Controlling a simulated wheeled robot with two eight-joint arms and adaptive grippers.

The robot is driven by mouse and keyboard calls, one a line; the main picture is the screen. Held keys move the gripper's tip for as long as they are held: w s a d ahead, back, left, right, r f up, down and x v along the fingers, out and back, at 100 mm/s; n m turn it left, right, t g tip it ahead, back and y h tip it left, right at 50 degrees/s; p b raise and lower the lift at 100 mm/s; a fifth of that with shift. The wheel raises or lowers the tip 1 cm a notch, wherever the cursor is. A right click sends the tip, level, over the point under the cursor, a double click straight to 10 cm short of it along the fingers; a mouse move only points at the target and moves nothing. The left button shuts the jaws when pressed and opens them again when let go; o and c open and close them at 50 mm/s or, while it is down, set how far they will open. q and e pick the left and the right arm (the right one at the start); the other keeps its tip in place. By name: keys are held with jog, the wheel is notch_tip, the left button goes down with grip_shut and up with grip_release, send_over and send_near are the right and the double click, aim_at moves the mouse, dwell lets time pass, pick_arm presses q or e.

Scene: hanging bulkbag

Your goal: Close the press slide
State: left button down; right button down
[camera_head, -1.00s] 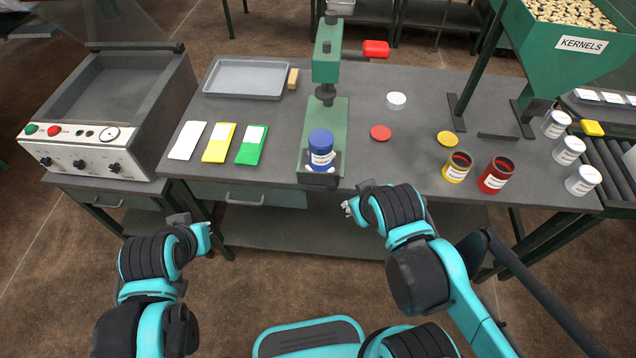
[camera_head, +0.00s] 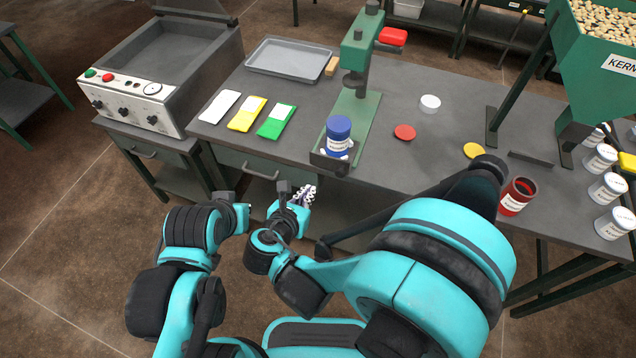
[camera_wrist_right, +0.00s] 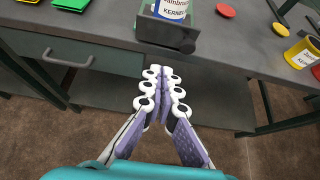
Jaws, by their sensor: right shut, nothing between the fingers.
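The green press (camera_head: 360,60) stands on the grey workbench. In the right wrist view the closed fingertips (camera_wrist_right: 161,82) point at the slide's dark front (camera_wrist_right: 167,33), with a gap between. My left gripper (camera_head: 240,213) is at the lower left, away from the bench; its fingers are unclear.
White, yellow and green packets (camera_head: 247,114) lie left of the press, with a grey tray (camera_head: 291,60) behind. A red lid (camera_head: 404,132) and white lid (camera_head: 430,102) lie to the right. A red open jar (camera_head: 517,196) stands near the right front, partly behind my arm.

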jog(key=b, duration=0.3)
send_near(327, 164)
notch_tip(327, 164, down, 4)
jog(key=w, duration=0.3)
jog(key=d, duration=0.1)
jog(key=shift+w+d+r, duration=0.1)
jog(key=shift+w+r, duration=0.15)
jog(key=shift+w, duration=0.15)
jog(key=shift+w+d, duration=0.2)
jog(key=shift+w, duration=0.55)
jog(key=shift+r, duration=0.1)
jog(key=w+d, duration=0.1)
jog(key=w, duration=0.3)
jog(key=w+d, duration=0.1)
jog(key=w, duration=0.3)
jog(key=w+d+b, duration=0.1)
jog(key=w+d, duration=0.1)
jog(key=w, duration=0.2)
jog(key=shift+w, duration=0.2)
jog(key=shift+w+d, duration=0.15)
jog(key=shift+w, duration=0.1)
jog(key=shift+r, duration=0.1)
